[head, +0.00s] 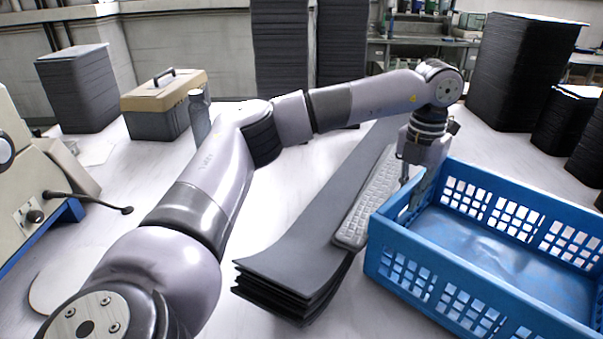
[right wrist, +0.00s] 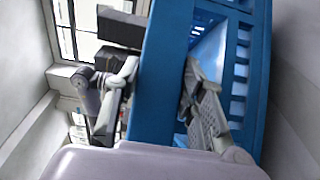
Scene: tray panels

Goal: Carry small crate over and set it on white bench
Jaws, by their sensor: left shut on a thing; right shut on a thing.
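The small crate (head: 480,265) is blue, open at the top, with grid-like openings in its walls. It stands out at the right of the head view, its right end cut off by the frame, and looks empty. My left gripper (head: 409,188) is shut on the crate's left wall, reaching down over the rim. My right gripper (right wrist: 157,88) is shut on a crate wall (right wrist: 160,60) in the right wrist view; it is outside the head view. The white bench (head: 300,190) spreads below and behind the crate. I cannot tell whether the crate touches it.
A stack of dark sheets (head: 300,255) and a pale keyboard (head: 368,205) lie left of the crate. A toolbox (head: 165,105), a grey bottle (head: 199,118) and dark stacks (head: 75,90) stand behind my left arm. More dark stacks (head: 520,70) stand at the back right.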

